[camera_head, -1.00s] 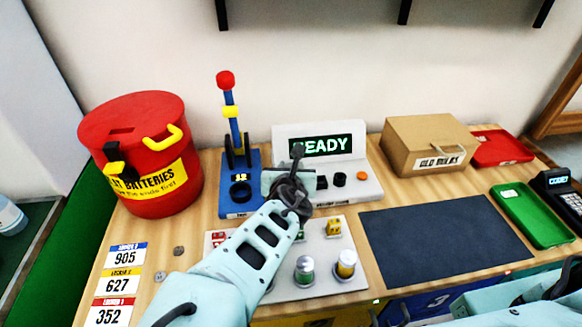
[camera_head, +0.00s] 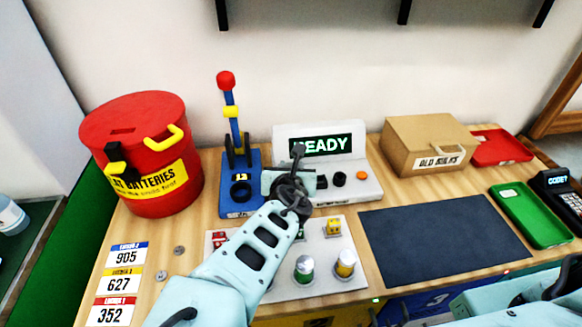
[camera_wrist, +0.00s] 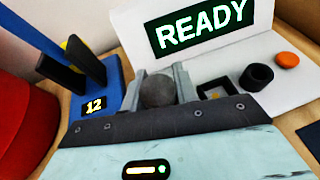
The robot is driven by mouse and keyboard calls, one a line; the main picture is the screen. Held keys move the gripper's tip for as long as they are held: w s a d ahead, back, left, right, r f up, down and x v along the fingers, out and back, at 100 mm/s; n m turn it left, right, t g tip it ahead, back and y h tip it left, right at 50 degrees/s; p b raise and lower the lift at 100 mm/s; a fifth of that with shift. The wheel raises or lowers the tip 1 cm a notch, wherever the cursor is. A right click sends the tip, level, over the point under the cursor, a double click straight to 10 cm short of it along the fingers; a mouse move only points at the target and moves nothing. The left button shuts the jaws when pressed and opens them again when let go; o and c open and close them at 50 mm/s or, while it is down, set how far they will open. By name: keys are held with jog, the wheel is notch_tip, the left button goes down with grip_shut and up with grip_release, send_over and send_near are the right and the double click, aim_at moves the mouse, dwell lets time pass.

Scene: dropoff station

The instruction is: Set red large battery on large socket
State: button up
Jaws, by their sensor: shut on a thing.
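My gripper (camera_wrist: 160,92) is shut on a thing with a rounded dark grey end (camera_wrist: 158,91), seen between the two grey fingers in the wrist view. No red shows on it, so its colour cannot be told. In the head view my gripper (camera_head: 287,180) is over the left front part of the white station with the READY display (camera_head: 320,145), and it hides the held thing. A round black socket (camera_wrist: 257,77) and a square one (camera_wrist: 215,89) show right of the fingers. Any socket under the held thing is hidden, and contact cannot be told.
A blue lever device (camera_head: 239,195) stands close on the left, beside a red battery bin (camera_head: 150,195). A white board (camera_head: 335,275) with several batteries lies in front. A dark mat (camera_head: 445,240) is bare. A cardboard box (camera_head: 425,140) stands right of the station.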

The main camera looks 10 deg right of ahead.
jog(key=shift+f, duration=0.6)
dwell(0.8)
jog(key=o, duration=0.8)
jog(key=shift+r, duration=0.1)
